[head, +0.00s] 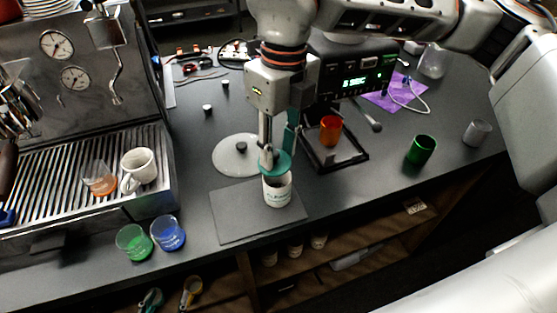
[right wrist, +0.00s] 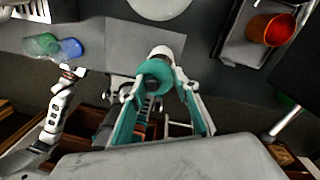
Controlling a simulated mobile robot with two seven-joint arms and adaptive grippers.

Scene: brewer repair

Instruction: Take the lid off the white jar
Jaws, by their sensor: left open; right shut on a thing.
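The white jar (head: 278,193) stands upright on the dark grey mat; it also shows in the right wrist view (right wrist: 162,52). Its round teal lid (head: 282,165) is at the top of the jar, in the head view overlapping its rim. I cannot tell whether lid and rim touch. My right gripper (head: 272,158) comes from above and is shut on the lid; in the right wrist view the lid (right wrist: 155,78) sits between its teal fingers. My left gripper (head: 170,294) is low at the bottom edge, below the counter front, with its fingers apart and empty.
The mat (head: 235,218) lies near the counter's front edge. A green cup (head: 133,242) and a blue cup (head: 168,233) stand left of it. A pale disc with a knob (head: 232,160) lies behind. An orange cup (head: 330,128) stands on a black tray, right. The espresso machine (head: 70,160) fills the left.

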